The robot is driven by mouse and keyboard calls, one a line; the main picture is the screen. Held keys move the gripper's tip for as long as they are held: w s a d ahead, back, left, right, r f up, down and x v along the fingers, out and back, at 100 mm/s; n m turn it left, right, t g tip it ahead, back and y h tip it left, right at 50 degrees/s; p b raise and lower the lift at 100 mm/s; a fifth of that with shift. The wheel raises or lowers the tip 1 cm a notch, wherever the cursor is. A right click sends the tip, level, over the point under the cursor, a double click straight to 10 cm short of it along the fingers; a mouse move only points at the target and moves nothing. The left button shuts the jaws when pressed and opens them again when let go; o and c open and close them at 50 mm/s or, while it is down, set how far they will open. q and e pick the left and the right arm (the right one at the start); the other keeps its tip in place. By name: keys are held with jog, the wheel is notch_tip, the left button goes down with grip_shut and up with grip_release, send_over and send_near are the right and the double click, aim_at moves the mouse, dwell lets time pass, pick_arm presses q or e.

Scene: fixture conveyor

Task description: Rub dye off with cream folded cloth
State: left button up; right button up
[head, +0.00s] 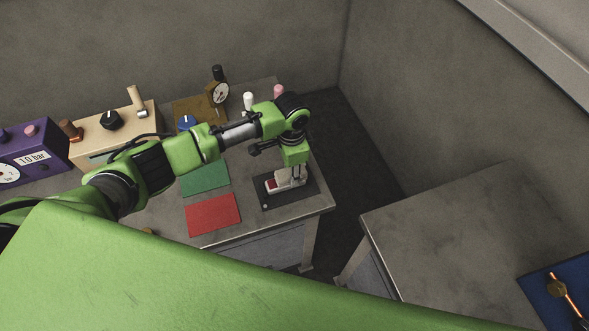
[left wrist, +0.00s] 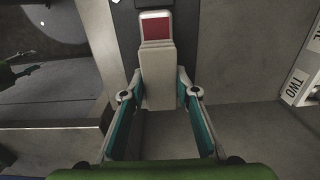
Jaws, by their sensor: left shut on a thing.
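My left gripper (head: 292,174) points down over a dark plate (head: 306,194) at the right end of the workbench. In the left wrist view its two teal-lined fingers (left wrist: 158,90) are shut on the cream folded cloth (left wrist: 158,80), a pale block between the fingertips. Just beyond the cloth is a red dye patch (left wrist: 155,28) with a pale border, on the dark plate. The patch also shows in the head view (head: 272,184), left of the fingers. The cloth lies close to the patch's near edge; I cannot tell whether they touch. My right gripper is out of view.
Green (head: 205,179) and red (head: 213,214) mats lie left of the plate. A cream control box (head: 115,140), a purple gauge box (head: 36,155) and a brown gauge panel (head: 196,107) stand behind. A second table (head: 460,235) is at right, across a floor gap.

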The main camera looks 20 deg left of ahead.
aim_at(279, 176)
pick_arm(q)
jog(key=shift+s+a+r+p, duration=0.1)
jog(key=shift+s+a+p, duration=0.45)
jog(key=shift+a+p, duration=0.15)
jog(key=shift+s+a, duration=0.1)
jog(key=shift+a, duration=0.15)
jog(key=shift+s+a, duration=0.55)
jog(key=shift+a, duration=0.25)
jog(key=shift+w+d, duration=0.1)
jog(key=shift+d, duration=0.05)
jog(key=shift+w+d+b, duration=0.3)
jog(key=shift+w+d, duration=0.35)
jog(key=shift+d, duration=0.3)
jog(key=shift+r+p, duration=0.4)
jog(key=shift+r, duration=4)
